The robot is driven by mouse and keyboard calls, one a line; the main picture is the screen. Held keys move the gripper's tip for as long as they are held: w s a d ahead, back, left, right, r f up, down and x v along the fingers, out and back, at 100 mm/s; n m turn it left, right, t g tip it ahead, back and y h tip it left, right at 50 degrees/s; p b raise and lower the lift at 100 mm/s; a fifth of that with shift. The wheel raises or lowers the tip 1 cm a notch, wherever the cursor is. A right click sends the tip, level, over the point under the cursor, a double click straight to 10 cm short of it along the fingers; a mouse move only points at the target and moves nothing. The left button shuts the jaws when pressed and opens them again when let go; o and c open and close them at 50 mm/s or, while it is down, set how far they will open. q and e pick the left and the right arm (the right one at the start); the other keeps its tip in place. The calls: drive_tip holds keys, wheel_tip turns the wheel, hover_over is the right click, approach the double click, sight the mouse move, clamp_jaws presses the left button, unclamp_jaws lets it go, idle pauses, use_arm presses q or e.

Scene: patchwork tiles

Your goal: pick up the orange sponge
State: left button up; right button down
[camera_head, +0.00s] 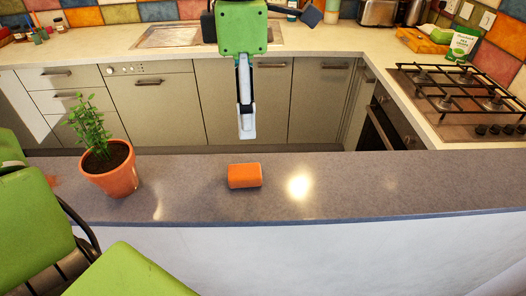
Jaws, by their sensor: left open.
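The orange sponge (244,176) lies flat on the grey counter (350,185), near its middle. My left gripper (247,132) hangs pointing down, in line with the sponge in the head view and higher in the picture. It shows edge-on below a green housing, with a light tip. It is open, with nothing seen in it, and there is a visible gap between its tip and the sponge. My right gripper does not show.
A potted plant (111,170) stands on the counter left of the sponge. Green chairs (125,272) are at the lower left. The counter right of the sponge is clear. Behind are a sink (165,36) and a gas hob (465,100).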

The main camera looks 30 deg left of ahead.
sight(244, 171)
use_arm(q)
drive_tip(key=f, duration=0.2)
drive_tip(key=f+p, duration=0.1)
drive_tip(key=f, duration=0.4)
drive_tip(key=shift+s+f, duration=0.3)
drive_tip(key=shift+f, duration=0.1)
drive_tip(key=shift+w+f, duration=0.1)
drive_tip(key=shift+f, duration=0.15)
drive_tip(key=shift+f+p, duration=0.2)
drive_tip(key=shift+p, duration=0.2)
drive_tip(key=f, duration=0.1)
drive_tip(key=f+p, duration=0.1)
drive_tip(key=f, duration=0.1)
drive_tip(key=f+p, duration=0.1)
drive_tip(key=shift+s+a+f, duration=0.2)
drive_tip(key=shift+s+a, duration=0.1)
drive_tip(key=shift+w+f, duration=0.1)
drive_tip(key=shift+f, duration=0.1)
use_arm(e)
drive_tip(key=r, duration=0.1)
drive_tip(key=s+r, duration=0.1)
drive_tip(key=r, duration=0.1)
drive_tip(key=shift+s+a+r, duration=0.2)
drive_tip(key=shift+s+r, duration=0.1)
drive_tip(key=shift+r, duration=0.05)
use_arm(q)
drive_tip(key=c, duration=0.9)
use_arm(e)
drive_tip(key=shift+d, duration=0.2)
